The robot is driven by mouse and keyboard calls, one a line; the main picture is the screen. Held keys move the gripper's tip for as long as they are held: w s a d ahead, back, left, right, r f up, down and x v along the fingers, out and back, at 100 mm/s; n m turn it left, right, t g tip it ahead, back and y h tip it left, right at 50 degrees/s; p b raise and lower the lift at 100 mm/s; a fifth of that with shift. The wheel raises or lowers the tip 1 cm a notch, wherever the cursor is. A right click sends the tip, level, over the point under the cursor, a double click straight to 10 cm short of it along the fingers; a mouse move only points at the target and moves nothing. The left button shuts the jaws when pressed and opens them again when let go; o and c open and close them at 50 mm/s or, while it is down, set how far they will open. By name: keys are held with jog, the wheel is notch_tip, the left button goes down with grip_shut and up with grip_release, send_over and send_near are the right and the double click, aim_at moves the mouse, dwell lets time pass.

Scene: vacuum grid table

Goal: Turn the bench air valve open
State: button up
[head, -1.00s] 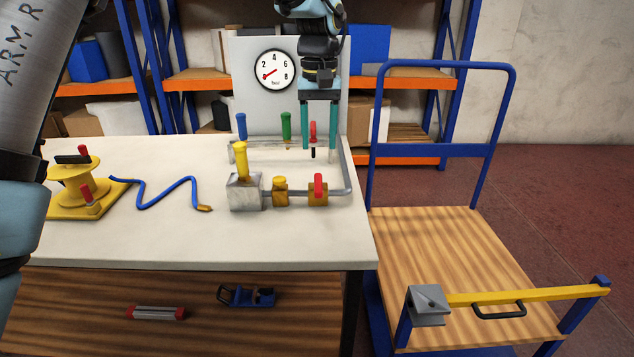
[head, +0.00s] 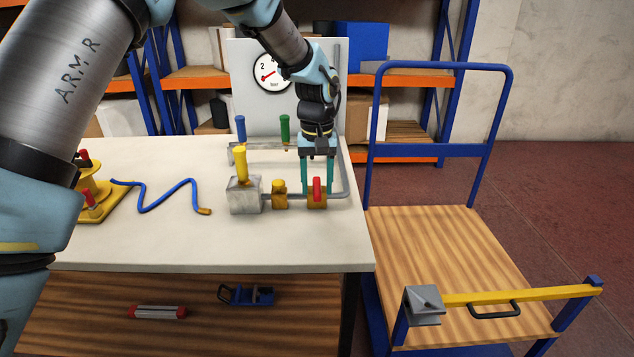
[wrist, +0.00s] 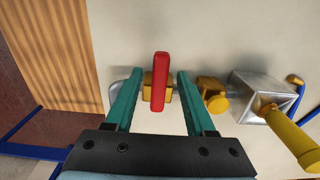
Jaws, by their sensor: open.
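The air valve is a brass body (head: 310,201) with a red lever (head: 317,187), at the right end of the pipe run on the bench. In the wrist view the lever (wrist: 160,82) lies crosswise to the pipe line. My gripper (head: 318,192) is open, pointing down at the valve, with its teal fingers either side of the lever. In the wrist view there is a gap between the lever and each finger (wrist: 159,88). The pressure gauge (head: 268,72) stands on the back panel, partly hidden by my arm. Its red needle points to the lower left, at the low end.
Left of the valve are a brass fitting (head: 279,195) and a metal block (head: 245,195) with a yellow handle (head: 240,165). Blue (head: 240,128) and green (head: 285,128) handled tools stand behind. A blue hose (head: 165,193) lies left. A trolley (head: 470,260) stands right of the bench.

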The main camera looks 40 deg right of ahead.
jog(key=shift+c, duration=0.3)
grip_shut()
dwell(1.0)
